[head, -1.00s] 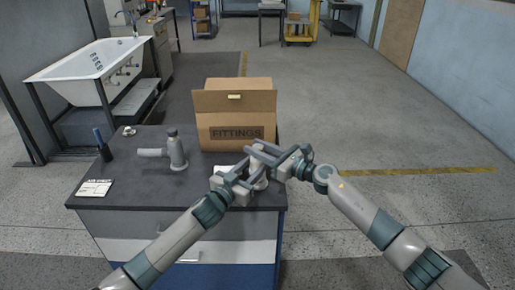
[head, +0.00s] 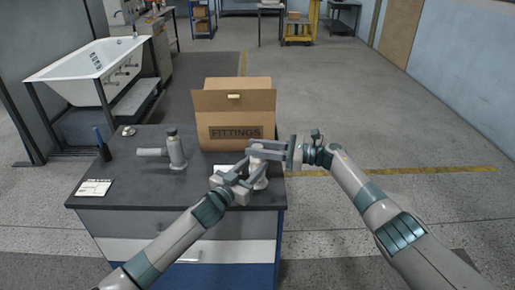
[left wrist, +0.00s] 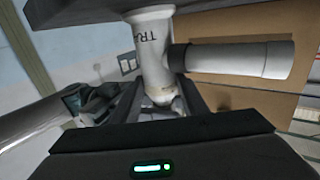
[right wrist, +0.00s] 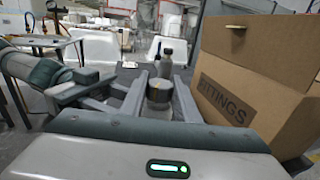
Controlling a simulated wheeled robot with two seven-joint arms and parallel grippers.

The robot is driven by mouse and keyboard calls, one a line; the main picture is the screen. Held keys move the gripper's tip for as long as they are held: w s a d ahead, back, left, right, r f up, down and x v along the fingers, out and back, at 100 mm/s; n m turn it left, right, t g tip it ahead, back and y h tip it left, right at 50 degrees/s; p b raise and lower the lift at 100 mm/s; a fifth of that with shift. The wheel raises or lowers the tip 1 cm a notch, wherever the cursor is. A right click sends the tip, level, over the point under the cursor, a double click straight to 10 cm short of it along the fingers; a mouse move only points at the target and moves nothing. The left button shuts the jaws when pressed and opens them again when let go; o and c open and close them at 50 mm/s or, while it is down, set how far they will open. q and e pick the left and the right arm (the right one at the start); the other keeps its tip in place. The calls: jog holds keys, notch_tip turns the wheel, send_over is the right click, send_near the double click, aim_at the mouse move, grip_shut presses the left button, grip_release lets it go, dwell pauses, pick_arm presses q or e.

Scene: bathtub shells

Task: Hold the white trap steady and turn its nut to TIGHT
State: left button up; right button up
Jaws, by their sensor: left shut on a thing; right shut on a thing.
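The white trap (head: 262,178) stands upright at the table's front right, partly hidden by my grippers. In the left wrist view the trap (left wrist: 153,50) shows upside down with partly visible lettering and a grey side pipe (left wrist: 240,59). My left gripper (head: 243,177) is shut on the trap's body from the left. My right gripper (head: 262,150) is shut from the right on the nut at its top, above the left gripper. In the right wrist view the grey nut (right wrist: 160,92) sits between the fingers. Any TIGHT mark is not readable.
A cardboard FITTINGS box (head: 235,115) stands close behind the trap. A grey trap (head: 175,155) with a side pipe stands left of it. A dark bottle (head: 102,146), a small ring (head: 128,131) and a card (head: 93,188) are at the table's left.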

jog(key=shift+d+g, duration=0.1)
jog(key=shift+g, duration=0.2)
jog(key=o, duration=1.1)
jog(key=shift+c, duration=0.2)
jog(key=s+d, duration=0.2)
jog(key=d, duration=1)
jog(key=shift+s+a, duration=0.1)
